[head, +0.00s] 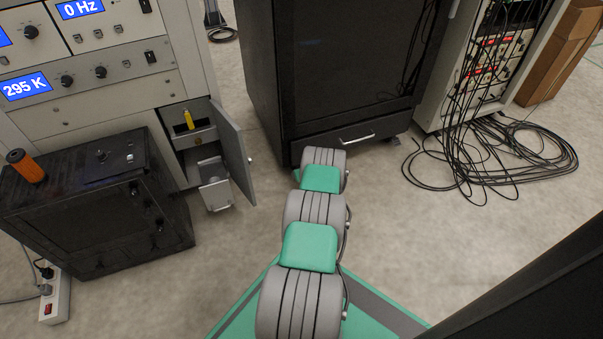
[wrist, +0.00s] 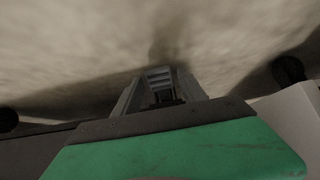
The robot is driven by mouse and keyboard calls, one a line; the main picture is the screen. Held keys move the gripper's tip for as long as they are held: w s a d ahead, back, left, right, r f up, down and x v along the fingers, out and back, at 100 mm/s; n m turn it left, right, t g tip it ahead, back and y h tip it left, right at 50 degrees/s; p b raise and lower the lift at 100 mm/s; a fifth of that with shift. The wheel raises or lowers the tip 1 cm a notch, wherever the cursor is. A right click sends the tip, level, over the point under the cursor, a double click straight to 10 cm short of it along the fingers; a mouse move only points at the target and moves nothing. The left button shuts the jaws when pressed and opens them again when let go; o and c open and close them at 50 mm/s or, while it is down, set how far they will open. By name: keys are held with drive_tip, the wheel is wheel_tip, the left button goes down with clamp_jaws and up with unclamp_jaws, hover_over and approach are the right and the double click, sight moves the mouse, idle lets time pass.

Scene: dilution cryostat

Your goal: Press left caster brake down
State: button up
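The black cabinet (head: 345,70) stands ahead in the head view, with a silver handle (head: 357,139) low on its front. Its front left corner is behind my arm, so the left caster and its brake are hidden there. In the wrist view, my gripper (wrist: 160,88) points at the floor, with grey fingers around a small ridged grey shape that I cannot identify. I cannot tell whether the fingers are apart or closed. A dark round shape (wrist: 288,68), perhaps a caster wheel, is at the right, apart from the fingers. Another (wrist: 8,119) is at the left edge.
Left of my arm, an instrument rack (head: 110,95) has an open door (head: 233,150) and a pulled-out drawer (head: 215,190). A black box (head: 90,205) stands before it. Loose cables (head: 490,160) lie on the floor at right.

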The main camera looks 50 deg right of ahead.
drive_tip(key=shift+o, duration=0.7)
drive_tip(key=shift+r, duration=0.1)
drive_tip(key=p+v, duration=0.4)
drive_tip(key=v, duration=0.3)
drive_tip(key=shift+s+r+p, duration=0.25)
drive_tip(key=shift+p, duration=0.15)
drive_tip(key=shift+a, duration=0.1)
